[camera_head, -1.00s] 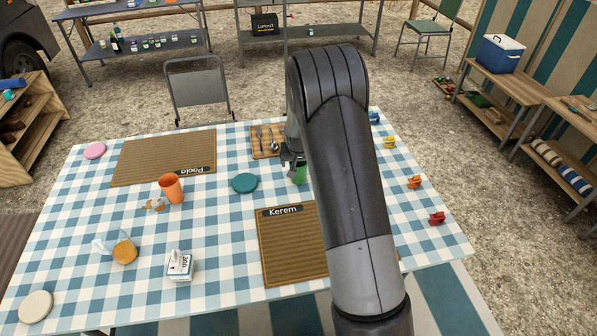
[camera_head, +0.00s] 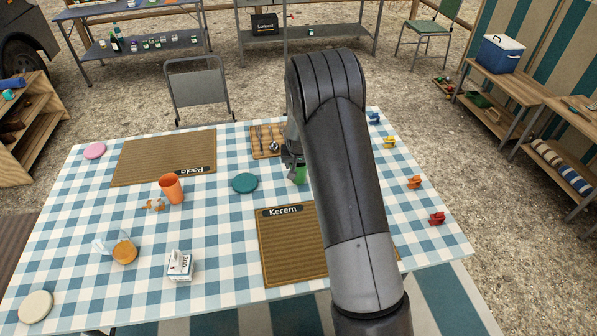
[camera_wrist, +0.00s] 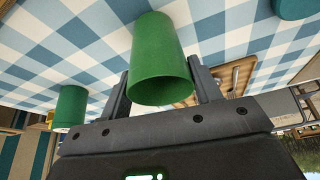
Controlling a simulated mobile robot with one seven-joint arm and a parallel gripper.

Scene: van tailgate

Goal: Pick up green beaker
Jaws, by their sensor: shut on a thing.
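A green beaker (camera_wrist: 157,42) stands out between my two fingers in the wrist view, its open mouth toward the camera. My gripper (camera_wrist: 162,84) is shut on it, one finger at each side. In the head view a small part of green beaker (camera_head: 300,174) shows beside my arm, under my gripper (camera_head: 292,158). I cannot tell whether its base touches the table. A second green beaker (camera_wrist: 69,106) is at the left of the wrist view, apart from my gripper. My arm hides much of the table's right part in the head view.
Small coloured figures, including a red one (camera_head: 437,218), line the right edge.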

